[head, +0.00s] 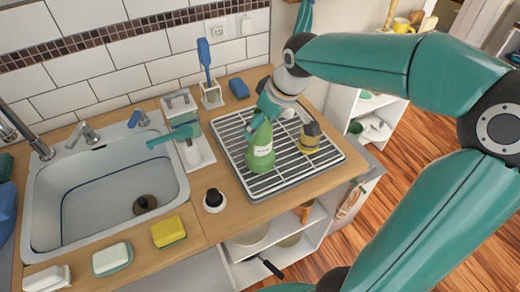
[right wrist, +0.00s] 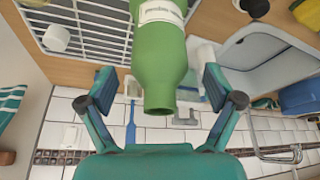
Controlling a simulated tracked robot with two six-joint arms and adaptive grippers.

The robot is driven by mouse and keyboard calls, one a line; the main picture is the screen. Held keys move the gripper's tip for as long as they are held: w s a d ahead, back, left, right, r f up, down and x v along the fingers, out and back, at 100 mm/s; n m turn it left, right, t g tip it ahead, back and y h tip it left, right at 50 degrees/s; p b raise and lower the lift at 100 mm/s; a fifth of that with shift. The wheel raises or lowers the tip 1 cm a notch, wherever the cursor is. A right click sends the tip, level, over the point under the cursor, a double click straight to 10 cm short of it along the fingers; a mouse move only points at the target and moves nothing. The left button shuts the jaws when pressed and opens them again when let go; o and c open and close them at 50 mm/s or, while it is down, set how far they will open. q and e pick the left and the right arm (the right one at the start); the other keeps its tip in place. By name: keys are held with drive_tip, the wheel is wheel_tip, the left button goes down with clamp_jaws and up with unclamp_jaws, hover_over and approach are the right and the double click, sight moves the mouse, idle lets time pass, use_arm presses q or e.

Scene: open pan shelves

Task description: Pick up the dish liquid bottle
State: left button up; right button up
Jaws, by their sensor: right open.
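The dish liquid bottle (head: 260,150) is green with a white label and stands on the wire drying rack. My right gripper (head: 272,102) is at the bottle's top, coming from the back right. In the right wrist view the green bottle (right wrist: 160,58) extends down between the two open fingers of the right gripper (right wrist: 158,88), with a gap visible on each side. The fingers partly hide the bottle's top in the head view. My left gripper is not in view.
The rack (head: 326,160) also holds a yellow item with a dark top (head: 310,136) right of the bottle. A sink (head: 90,185) is at left. A dark-topped bottle (head: 213,200), yellow sponge (head: 168,231) and brush holder (head: 210,95) stand around. Open shelves lie below the counter.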

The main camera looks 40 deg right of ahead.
drive_tip(key=shift+x, duration=1.4)
clamp_jaws()
